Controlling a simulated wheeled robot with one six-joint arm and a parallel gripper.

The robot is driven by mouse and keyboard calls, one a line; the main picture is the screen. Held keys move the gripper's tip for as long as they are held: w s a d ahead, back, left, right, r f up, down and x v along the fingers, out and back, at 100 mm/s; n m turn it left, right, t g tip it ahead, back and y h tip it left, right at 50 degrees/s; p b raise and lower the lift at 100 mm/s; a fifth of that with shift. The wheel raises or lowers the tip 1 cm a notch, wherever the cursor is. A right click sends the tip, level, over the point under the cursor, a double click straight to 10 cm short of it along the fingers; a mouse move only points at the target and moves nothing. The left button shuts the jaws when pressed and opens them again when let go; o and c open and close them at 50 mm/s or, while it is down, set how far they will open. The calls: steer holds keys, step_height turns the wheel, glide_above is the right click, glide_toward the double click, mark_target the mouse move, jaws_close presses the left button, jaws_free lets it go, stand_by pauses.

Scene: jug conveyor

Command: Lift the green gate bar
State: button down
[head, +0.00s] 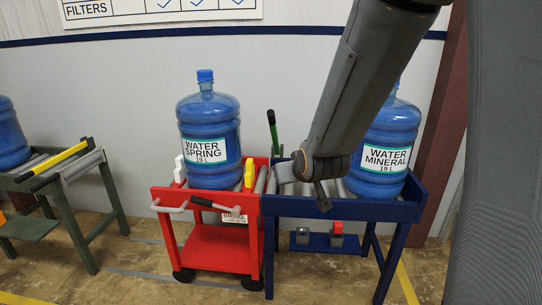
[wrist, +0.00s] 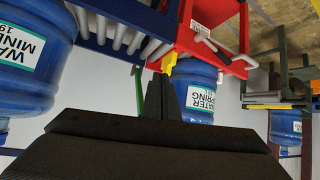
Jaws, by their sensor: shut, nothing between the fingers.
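The green gate bar (head: 272,132) stands nearly upright, leaning slightly, at the back between the red cart and the blue roller stand. Its lower end is hidden behind the frames. In the wrist view, which is upside down, the green bar (wrist: 138,90) shows just left of my fingers. My gripper (head: 323,203) is shut and empty, in front of the blue stand and right of the bar in the head view. In the wrist view, my gripper (wrist: 160,88) appears as dark fingers pressed together. I see no contact with the bar.
A "Water Spring" jug (head: 209,130) stands on the red cart (head: 220,250). A "Water Mineral" jug (head: 385,150) stands on the blue stand (head: 330,209), partly behind my arm. A dark green stand (head: 84,225) with a yellow bar (head: 60,158) is at left.

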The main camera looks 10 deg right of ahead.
steer(key=w+f+n+t+b, duration=0.1)
steer(key=w+f+t+b, duration=0.5)
steer(key=b, duration=1.2)
steer(key=w+f+n+t+b, duration=0.1)
steer(key=w+f+t+b, duration=0.1)
steer(key=w+t+b, duration=1.15)
step_height(320, 180, up, 11)
steer(key=w+g+p, duration=0.1)
steer(key=w+g, duration=0.1)
steer(key=w, duration=0.1)
steer(key=shift+a, duration=0.1)
